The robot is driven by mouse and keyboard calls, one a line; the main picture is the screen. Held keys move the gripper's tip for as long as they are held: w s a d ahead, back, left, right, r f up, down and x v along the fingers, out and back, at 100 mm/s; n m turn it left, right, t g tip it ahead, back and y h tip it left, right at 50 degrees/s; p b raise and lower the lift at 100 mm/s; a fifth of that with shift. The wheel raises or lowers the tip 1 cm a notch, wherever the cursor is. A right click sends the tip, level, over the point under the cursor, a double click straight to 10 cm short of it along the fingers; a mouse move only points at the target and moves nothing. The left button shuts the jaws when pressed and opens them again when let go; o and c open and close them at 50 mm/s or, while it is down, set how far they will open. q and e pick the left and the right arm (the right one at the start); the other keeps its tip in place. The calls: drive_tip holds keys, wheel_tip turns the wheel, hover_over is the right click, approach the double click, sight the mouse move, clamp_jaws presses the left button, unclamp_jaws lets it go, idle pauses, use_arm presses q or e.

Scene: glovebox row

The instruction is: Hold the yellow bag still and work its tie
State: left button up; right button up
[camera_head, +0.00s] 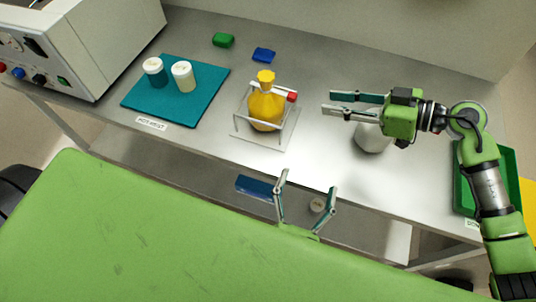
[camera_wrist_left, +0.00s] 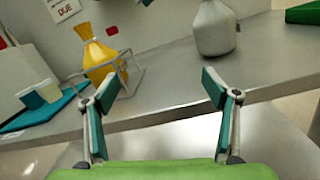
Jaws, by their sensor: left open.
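The yellow bag (camera_head: 266,108) stands upright inside a clear frame stand (camera_head: 288,133) near the middle of the bench. Its gathered yellow neck sticks up, with a pale bar and a red end (camera_head: 292,97) beside it; I cannot make out the tie. In the left wrist view the bag (camera_wrist_left: 98,60) is at the upper left. My left gripper (camera_head: 308,181) is open and empty, in front of the bench edge and apart from the bag. My right gripper (camera_head: 329,104) is open and empty, to the right of the bag, its fingers pointing left towards it.
A white bottle (camera_head: 372,140) stands under my right gripper; it also shows in the left wrist view (camera_wrist_left: 214,30). A teal mat (camera_head: 187,111) bears two lidded jars. Green (camera_head: 223,40) and blue (camera_head: 264,55) items lie behind. A machine (camera_head: 105,35) stands left, a green tray (camera_head: 511,165) right.

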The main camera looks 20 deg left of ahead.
sight(267, 113)
use_arm(q)
drive_tip(key=w+a+n+y, duration=0.1)
drive_tip(key=a+n, duration=0.1)
drive_tip(key=a, duration=0.2)
drive_tip(key=w+a+n+g+y, duration=0.1)
drive_tip(key=a+n+y, duration=0.1)
drive_tip(key=a+n, duration=0.1)
drive_tip(key=w+a+n+g+y, duration=0.1)
drive_tip(key=w+a+n+y, duration=0.1)
drive_tip(key=a, duration=0.2)
drive_tip(key=shift+w+a+r, duration=0.1)
drive_tip(key=shift+a+r, duration=0.15)
drive_tip(key=shift+a, duration=0.1)
drive_tip(key=x, duration=1.3)
drive_tip(key=shift+w+a, duration=0.15)
drive_tip(key=shift+a, duration=0.2)
drive_tip(key=shift+c, duration=0.5)
drive_tip(key=c, duration=1.1)
